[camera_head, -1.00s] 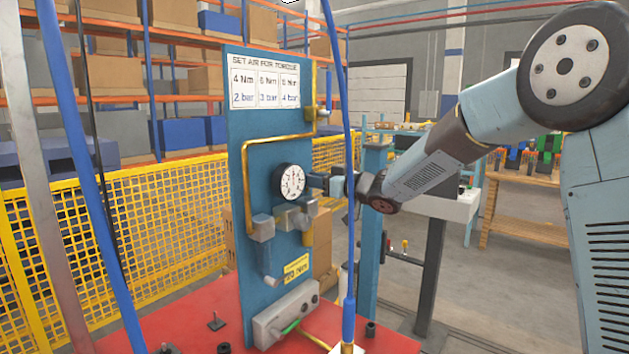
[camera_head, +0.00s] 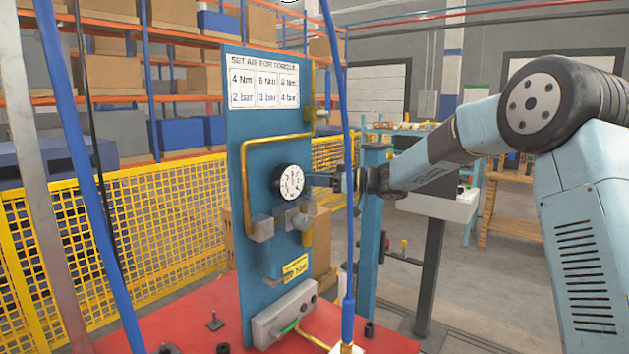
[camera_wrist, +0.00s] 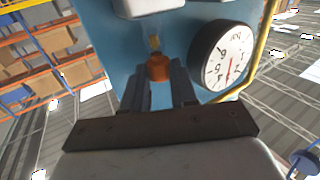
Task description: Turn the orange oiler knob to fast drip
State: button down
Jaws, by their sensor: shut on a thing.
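The orange oiler knob (camera_wrist: 158,67) is in the middle of the wrist view, below a small brass fitting (camera_wrist: 154,42) on the blue panel. My gripper (camera_wrist: 159,84) has its dark fingers on either side of the knob and is shut on it. In the head view my gripper (camera_head: 318,181) reaches in from the right, beside the round gauge (camera_head: 290,182). The knob cannot be made out in the head view. Its drip setting cannot be read in either view.
The gauge also stands close right of the fingers in the wrist view (camera_wrist: 222,55). A yellow pipe (camera_head: 248,185) runs along the panel (camera_head: 240,130). A blue upright hose (camera_head: 349,240) passes in front of my wrist. A red table (camera_head: 180,325) lies below.

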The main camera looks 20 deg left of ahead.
jog(key=shift+r, duration=0.1)
jog(key=c, duration=1.2)
grip_release()
jog(key=shift+o, duration=0.2)
jog(key=shift+d, duration=0.15)
jog(key=w+d, duration=0.1)
jog(key=d, duration=1.2)
jog(key=shift+w+d, duration=0.2)
jog(key=shift+d, duration=0.1)
